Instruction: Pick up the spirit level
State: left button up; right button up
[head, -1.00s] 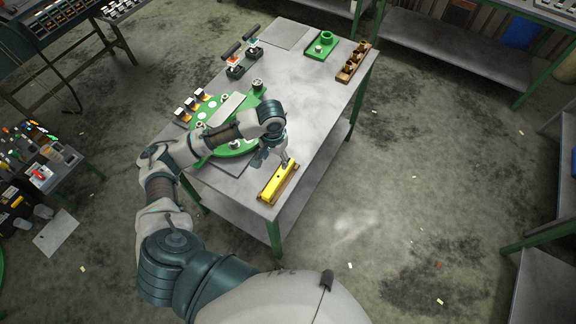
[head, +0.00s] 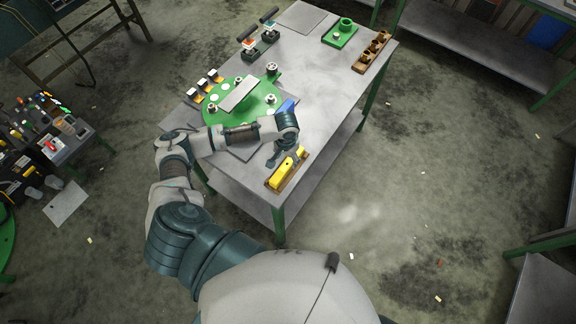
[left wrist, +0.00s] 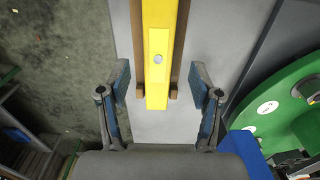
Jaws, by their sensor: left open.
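The yellow spirit level (head: 283,174) lies in a brown wooden holder (head: 273,185) near the front corner of the workbench. My left gripper (head: 286,160) is at the level, with its fingers pointing down. In the left wrist view the level (left wrist: 158,75) runs from the top edge down between the fingers, with a round pale spot on it. In that view my left gripper (left wrist: 160,88) is open, one blue finger on each side of the level and its brown holder (left wrist: 174,92), with gaps on both sides. My right gripper is out of view.
A green round fixture plate (head: 262,112) with fittings stands on the workbench (head: 325,80) beside my left arm. A green block (head: 340,33) and a brown holder (head: 373,52) sit at the far end. The right part of the bench top is mostly clear.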

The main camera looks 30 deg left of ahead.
aim_at(287, 164)
pick_arm(q)
jog(key=f, duration=0.4)
jog(key=shift+s+a, duration=0.2)
jog(key=shift+s, duration=0.05)
jog(key=shift+d+f, duration=0.15)
jog(key=shift+f, duration=0.35)
jog(key=shift+d+r, duration=0.1)
jog(key=shift+d, duration=0.15)
jog(key=c, duration=1.2)
jog(key=shift+a, duration=0.1)
grip_shut()
